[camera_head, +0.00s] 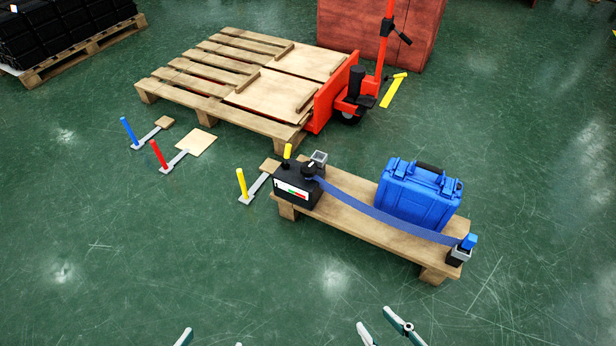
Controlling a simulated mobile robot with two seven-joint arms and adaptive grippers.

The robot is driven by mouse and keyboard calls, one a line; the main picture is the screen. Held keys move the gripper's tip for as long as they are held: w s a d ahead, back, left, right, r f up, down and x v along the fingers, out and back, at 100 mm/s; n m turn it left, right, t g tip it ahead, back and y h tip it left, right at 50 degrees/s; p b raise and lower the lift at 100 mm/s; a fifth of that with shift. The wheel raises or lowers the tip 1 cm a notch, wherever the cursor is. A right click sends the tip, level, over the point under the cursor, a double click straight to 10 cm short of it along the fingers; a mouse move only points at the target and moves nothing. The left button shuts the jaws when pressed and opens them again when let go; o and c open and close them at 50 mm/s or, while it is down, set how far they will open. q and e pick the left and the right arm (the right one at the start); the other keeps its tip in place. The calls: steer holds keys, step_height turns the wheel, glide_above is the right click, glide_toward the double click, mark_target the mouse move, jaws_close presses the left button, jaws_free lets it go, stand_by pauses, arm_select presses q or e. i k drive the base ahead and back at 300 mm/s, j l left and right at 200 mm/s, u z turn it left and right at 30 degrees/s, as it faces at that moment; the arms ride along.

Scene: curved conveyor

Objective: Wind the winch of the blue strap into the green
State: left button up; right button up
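The winch (285,178) is a black box on the left end of a small wooden bench. A yellow handle (287,151) stands up from its top. Its front has a pale gauge (292,191) with red and green parts; the needle is too small to read. The blue strap (385,216) runs from the winch to a black-and-grey anchor (458,256) at the bench's right end and sags or bows along the way. My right gripper (384,328) is at the bottom edge, fingers apart, empty. My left gripper (211,341) barely shows at the bottom edge, its tips apart. Both are well away from the winch.
A blue case (418,195) stands on the bench (350,222) behind the strap. Floor levers with blue (129,131), red (158,154) and yellow (242,184) grips lie left of it. A pallet (205,113) and red pallet jack (352,98) are behind. The front floor is clear.

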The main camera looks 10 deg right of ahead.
mark_target(309, 169)
steer(key=i+l, duration=0.15)
steer(key=i, duration=1.2)
steer(key=j, duration=0.55)
